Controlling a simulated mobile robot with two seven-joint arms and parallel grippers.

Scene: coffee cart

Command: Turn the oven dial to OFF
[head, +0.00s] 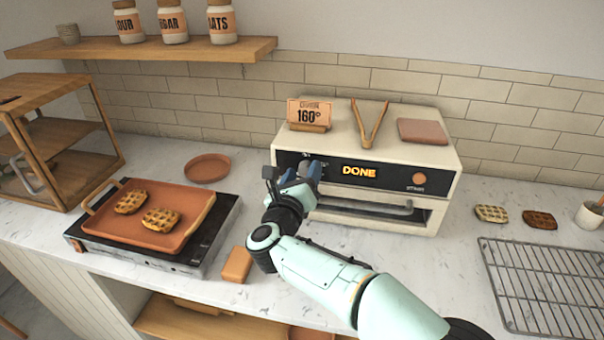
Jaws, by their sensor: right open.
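The cream oven (449,192) stands on the counter against the tiled wall. Its dark front panel has a lit display (360,171) reading DONE and an orange round knob or button (419,179) at the right, with small lettering too small to read. My right gripper (297,170) is at the left end of the panel, its fingers open and pointing at it. The dial is mostly hidden behind the gripper, so its setting and any contact cannot be told. My left gripper is not in view.
On the oven top are a 160° sign (309,114), wooden tongs (370,124) and a folded cloth (423,131). An orange tray (186,237) with waffles sits on a burner at left. A wire rack (545,285) lies at right.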

